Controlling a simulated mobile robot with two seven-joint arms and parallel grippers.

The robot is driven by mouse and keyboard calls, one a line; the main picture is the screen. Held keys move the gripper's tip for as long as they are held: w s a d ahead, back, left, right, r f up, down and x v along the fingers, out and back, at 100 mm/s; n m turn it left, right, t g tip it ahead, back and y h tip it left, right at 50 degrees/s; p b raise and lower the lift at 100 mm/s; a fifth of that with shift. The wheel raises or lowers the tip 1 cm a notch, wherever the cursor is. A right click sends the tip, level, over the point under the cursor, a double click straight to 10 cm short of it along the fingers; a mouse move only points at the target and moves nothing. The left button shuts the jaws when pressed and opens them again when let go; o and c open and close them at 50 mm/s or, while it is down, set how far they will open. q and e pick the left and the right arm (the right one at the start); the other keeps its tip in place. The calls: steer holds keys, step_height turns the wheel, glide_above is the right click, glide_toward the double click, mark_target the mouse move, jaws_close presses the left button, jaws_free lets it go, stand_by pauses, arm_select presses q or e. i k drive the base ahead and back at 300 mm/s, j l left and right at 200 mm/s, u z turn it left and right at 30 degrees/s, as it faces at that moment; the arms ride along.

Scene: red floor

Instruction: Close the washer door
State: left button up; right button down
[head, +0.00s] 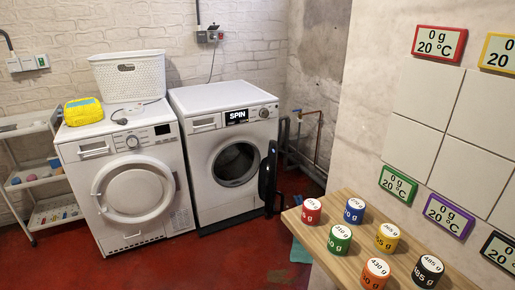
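The front-loading washer (196,190) with a "SPIN" display stands against the back wall, near the middle of the head view. Its round drum opening (236,164) is uncovered and dark inside. The dark washer door (268,178) stands open, swung out to the right of the opening and seen nearly edge-on. A second white machine (130,170) stands to the left, with its round white door (134,190) shut. Neither of my grippers shows in the head view.
A wooden shelf (335,262) with several colored weights juts out at the lower right, in front of the door's side. Red floor (215,262) is clear before the washer. A white basket (128,78) and yellow item (84,111) sit on the left machine.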

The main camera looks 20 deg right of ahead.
mark_target(268, 171)
steer(key=i, duration=1.45)
steer(key=i+z, duration=0.3)
steer(key=i+j+z, duration=0.25)
steer(key=i+l, duration=0.5)
